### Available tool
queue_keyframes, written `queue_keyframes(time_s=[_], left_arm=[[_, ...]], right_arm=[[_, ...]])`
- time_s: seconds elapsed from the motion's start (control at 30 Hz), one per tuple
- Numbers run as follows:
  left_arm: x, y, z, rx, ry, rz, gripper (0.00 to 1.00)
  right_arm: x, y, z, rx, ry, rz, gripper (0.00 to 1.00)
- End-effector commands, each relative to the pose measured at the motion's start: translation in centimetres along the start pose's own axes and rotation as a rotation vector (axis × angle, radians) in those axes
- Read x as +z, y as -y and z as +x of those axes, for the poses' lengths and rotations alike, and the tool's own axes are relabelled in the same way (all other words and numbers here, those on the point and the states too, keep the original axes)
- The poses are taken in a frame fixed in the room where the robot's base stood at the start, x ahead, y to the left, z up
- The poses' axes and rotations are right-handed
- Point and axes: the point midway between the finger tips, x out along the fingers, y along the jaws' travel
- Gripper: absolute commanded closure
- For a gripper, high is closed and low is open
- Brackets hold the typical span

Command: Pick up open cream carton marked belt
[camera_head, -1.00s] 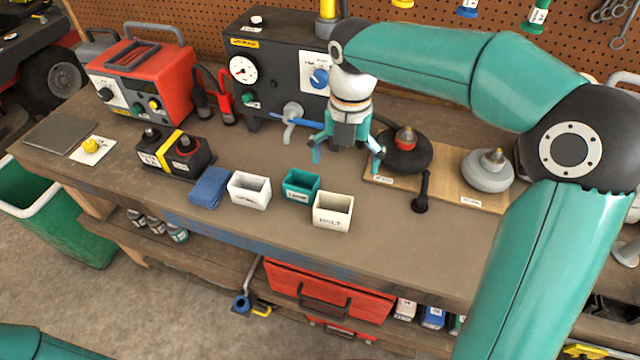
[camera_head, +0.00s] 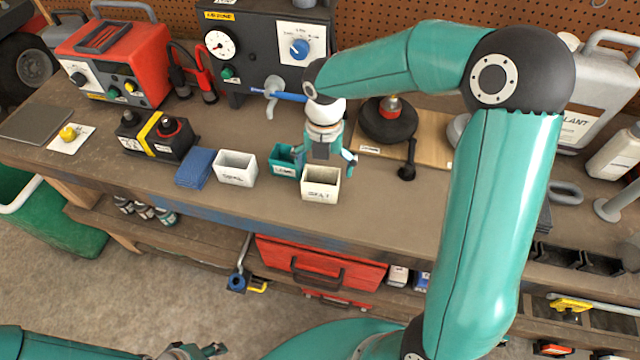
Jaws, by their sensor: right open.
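The open cream carton (camera_head: 320,190) stands upright on the workbench, with dark lettering on its front; it is the rightmost of three small open cartons. My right gripper (camera_head: 325,167) is open above the carton's back rim, fingers pointing down and spread to either side. Its left finger overlaps the teal carton (camera_head: 282,168) in the picture. I cannot tell whether it touches either carton. My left gripper (camera_head: 196,352) shows partly at the bottom edge, low and away from the bench; its jaws are unclear.
A white carton (camera_head: 236,177) and folded blue cloth (camera_head: 195,168) stand left of the teal carton. A black battery (camera_head: 155,138) is further left. The bench front is clear.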

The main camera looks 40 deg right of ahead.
Motion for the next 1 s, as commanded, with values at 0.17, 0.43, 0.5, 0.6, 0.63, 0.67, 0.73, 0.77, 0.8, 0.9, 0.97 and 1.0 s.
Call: queue_keyframes(time_s=[0.17,0.43,0.5,0.6,0.63,0.67,0.73,0.77,0.8,0.9,0.97,1.0], left_arm=[[0.0,-0.2,-0.6,0.000,0.000,0.000,0.60],[0.0,-0.2,-0.7,0.000,0.000,0.000,0.60],[0.0,-0.2,-0.7,0.000,0.000,0.000,0.60],[0.0,-0.2,-0.7,0.000,0.000,0.000,0.60],[0.0,-0.2,-0.7,0.000,0.000,0.000,0.60],[0.0,-0.2,-0.7,0.000,0.000,0.000,0.60],[0.0,-0.2,-0.7,0.000,0.000,0.000,0.60],[0.0,-0.2,-0.7,0.000,0.000,0.000,0.60],[0.0,-0.2,-0.7,0.000,0.000,0.000,0.60],[0.0,-0.2,-0.7,0.000,0.000,0.000,0.60],[0.0,-0.2,-0.7,0.000,0.000,0.000,0.60],[0.0,-0.2,-0.7,0.000,0.000,0.000,0.60]], right_arm=[[-0.5,-0.2,2.3,-0.005,-0.006,-0.002,0.00],[-0.5,-0.3,4.8,-0.001,-0.003,0.001,0.00],[-0.5,-0.3,4.8,0.000,-0.002,0.001,0.00],[-0.5,-0.3,4.8,0.000,-0.002,0.001,0.00],[-0.5,-0.3,4.8,0.000,-0.002,0.001,0.02],[-0.5,-0.3,4.8,0.000,-0.002,0.001,0.07],[-0.5,-0.3,4.8,0.000,-0.002,0.000,0.18],[-0.5,-0.3,4.8,0.000,-0.002,0.000,0.23],[-0.5,-0.3,4.8,0.000,-0.002,0.000,0.30],[-0.5,-0.4,4.8,0.000,-0.002,0.000,0.41],[-0.5,-0.4,4.8,0.000,-0.002,0.000,0.41],[-0.5,-0.4,4.8,0.000,-0.002,0.000,0.41]])
